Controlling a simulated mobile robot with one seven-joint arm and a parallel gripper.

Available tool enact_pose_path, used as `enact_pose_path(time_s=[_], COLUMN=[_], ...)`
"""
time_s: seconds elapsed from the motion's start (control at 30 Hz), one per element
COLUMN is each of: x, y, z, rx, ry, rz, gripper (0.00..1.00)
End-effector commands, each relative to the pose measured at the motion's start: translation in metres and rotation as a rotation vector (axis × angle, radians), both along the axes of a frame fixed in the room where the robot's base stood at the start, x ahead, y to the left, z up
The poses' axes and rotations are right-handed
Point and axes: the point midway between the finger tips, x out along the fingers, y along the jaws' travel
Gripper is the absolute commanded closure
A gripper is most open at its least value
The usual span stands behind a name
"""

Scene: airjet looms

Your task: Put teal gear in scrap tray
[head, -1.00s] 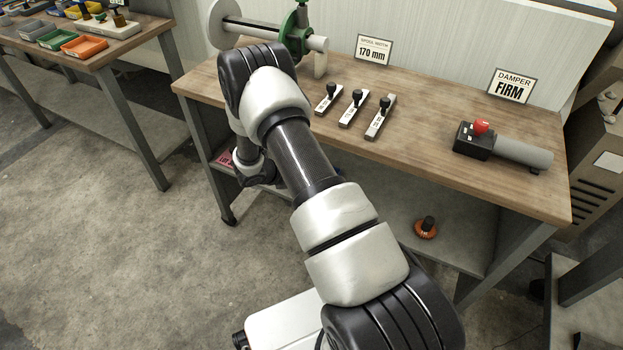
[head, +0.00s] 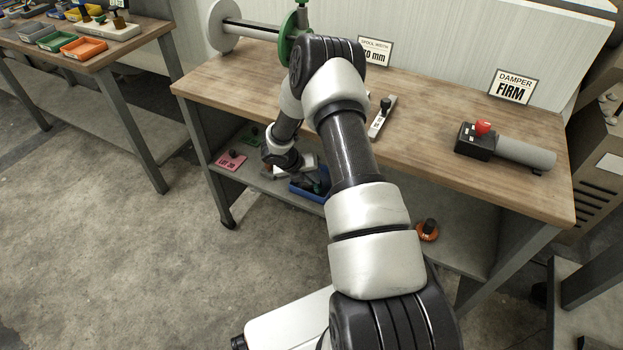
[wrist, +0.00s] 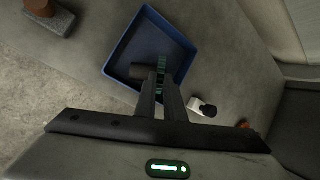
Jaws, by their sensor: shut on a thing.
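The teal gear (wrist: 162,63) shows edge-on in the wrist view, at the tips of my gripper (wrist: 160,84), which is shut on it. A dark cylindrical piece (wrist: 142,72) sticks out to its left; I cannot tell if it belongs to the gear. Gear and fingertips appear over a blue tray (wrist: 113,73), within its outline; I cannot tell their height above its floor. In the head view the blue tray (head: 299,188) is on the lower shelf, partly hidden by my arm, and my gripper (head: 316,184) is at it.
The workbench top (head: 420,140) overhangs the shelf. A pink plate (head: 231,160) lies left of the tray, and an orange knobbed piece (head: 428,230) lies to the right. A white knobbed piece (wrist: 203,107) sits close to the tray.

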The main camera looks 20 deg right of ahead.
Motion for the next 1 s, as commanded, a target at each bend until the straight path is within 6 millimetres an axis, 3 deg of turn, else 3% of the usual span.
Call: enact_pose_path(time_s=[0.07, 0.1, 0.2, 0.47, 0.67, 0.73, 1.0], x=[0.0, 0.0, 0.0, 0.0, -0.002, -0.004, -0.027], y=[0.0, 0.0, 0.0, 0.0, 0.009, 0.015, 0.078], z=[-0.003, -0.002, -0.002, -0.001, 0.018, 0.031, 0.028], rx=[0.0, 0.0, 0.0, 0.0, -0.002, -0.002, -0.002], ry=[-0.001, 0.0, 0.0, 0.0, -0.001, -0.001, 0.003], rz=[0.0, 0.0, 0.0, 0.0, 0.004, 0.004, 0.007], gripper=[1.0, 0.84, 0.72, 0.72, 0.72, 0.72, 0.72])
